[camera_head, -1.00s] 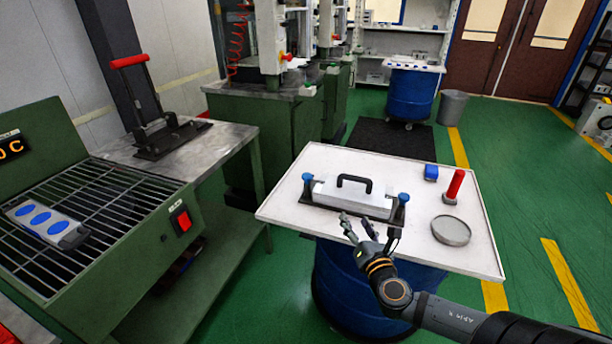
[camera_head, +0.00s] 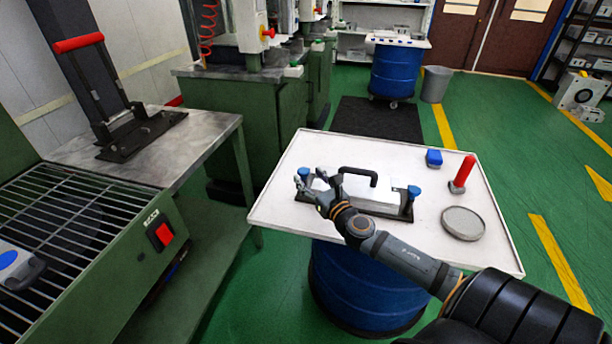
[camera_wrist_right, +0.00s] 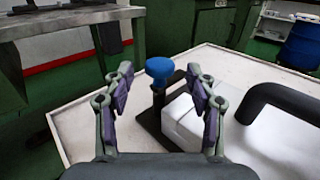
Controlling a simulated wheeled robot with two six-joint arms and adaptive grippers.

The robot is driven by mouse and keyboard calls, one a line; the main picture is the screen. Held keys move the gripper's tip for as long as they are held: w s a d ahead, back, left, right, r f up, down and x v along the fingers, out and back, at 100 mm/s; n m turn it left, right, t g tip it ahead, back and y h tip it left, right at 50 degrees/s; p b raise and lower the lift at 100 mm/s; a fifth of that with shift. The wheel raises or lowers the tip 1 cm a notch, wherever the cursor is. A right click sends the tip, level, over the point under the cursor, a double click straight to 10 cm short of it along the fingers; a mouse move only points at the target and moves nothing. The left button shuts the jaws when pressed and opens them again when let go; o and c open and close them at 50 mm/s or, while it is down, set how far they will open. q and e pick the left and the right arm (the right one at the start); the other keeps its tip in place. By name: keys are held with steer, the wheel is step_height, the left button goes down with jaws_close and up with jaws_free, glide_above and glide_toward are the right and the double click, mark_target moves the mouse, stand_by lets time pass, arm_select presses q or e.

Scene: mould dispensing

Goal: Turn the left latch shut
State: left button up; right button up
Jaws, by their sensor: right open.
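The mould (camera_head: 385,188) is a white block with a black handle (camera_head: 358,172) on a dark base, lying on a white-topped table. The left latch (camera_head: 304,172) has a blue knob and is partly hidden by my fingers in the head view. In the wrist view the left latch (camera_wrist_right: 159,70) stands upright on a dark post beside the white block. My right gripper (camera_head: 309,181) is open, its fingers (camera_wrist_right: 160,85) on either side of the knob, with gaps showing. The right latch (camera_head: 414,191) is a blue knob at the other end. My left gripper is not in view.
A green grill machine (camera_head: 110,240) and metal bench (camera_head: 185,150) stand to the left.

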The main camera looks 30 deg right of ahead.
mark_target(305, 172)
steer(key=shift+w+d+r+p, duration=0.15)
steer(key=shift+w+r+p, duration=0.15)
steer(key=shift+w, duration=0.35)
steer(key=shift+w+f, duration=0.1)
steer(key=shift+w, duration=0.25)
steer(key=shift+w+f, duration=0.15)
steer(key=shift+w, duration=0.15)
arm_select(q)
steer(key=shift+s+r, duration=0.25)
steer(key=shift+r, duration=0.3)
arm_select(e)
steer(key=c, duration=1.1)
